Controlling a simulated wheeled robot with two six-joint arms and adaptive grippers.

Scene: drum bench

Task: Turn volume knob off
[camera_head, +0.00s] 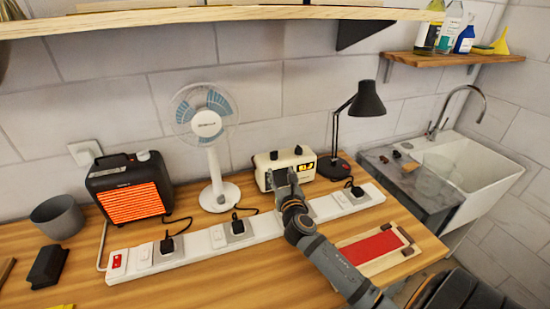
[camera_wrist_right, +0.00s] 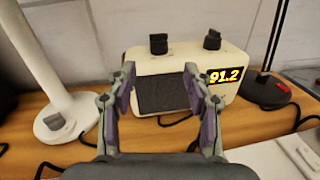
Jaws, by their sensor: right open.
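The cream radio (camera_head: 262,178) stands on the bench against the wall. It also shows in the right wrist view (camera_wrist_right: 155,63), with a dark speaker front and a lit display (camera_wrist_right: 225,76) reading 91.2. Two dark knobs sit on its top, a left knob (camera_wrist_right: 158,43) and a right knob (camera_wrist_right: 212,39). I cannot tell which one is for volume. My right gripper (camera_wrist_right: 160,82) is open and empty, its fingers apart in front of the speaker and lower than the knobs. In the head view my right gripper (camera_head: 290,178) covers part of the radio's front. My left gripper is not in view.
A white fan (camera_head: 218,194) stands left of the radio and a black lamp (camera_head: 367,101) right. A long white power strip (camera_head: 201,245) with plugs and cables runs in front. An orange-glowing heater (camera_head: 130,200) is at left. A shelf (camera_head: 220,13) hangs above.

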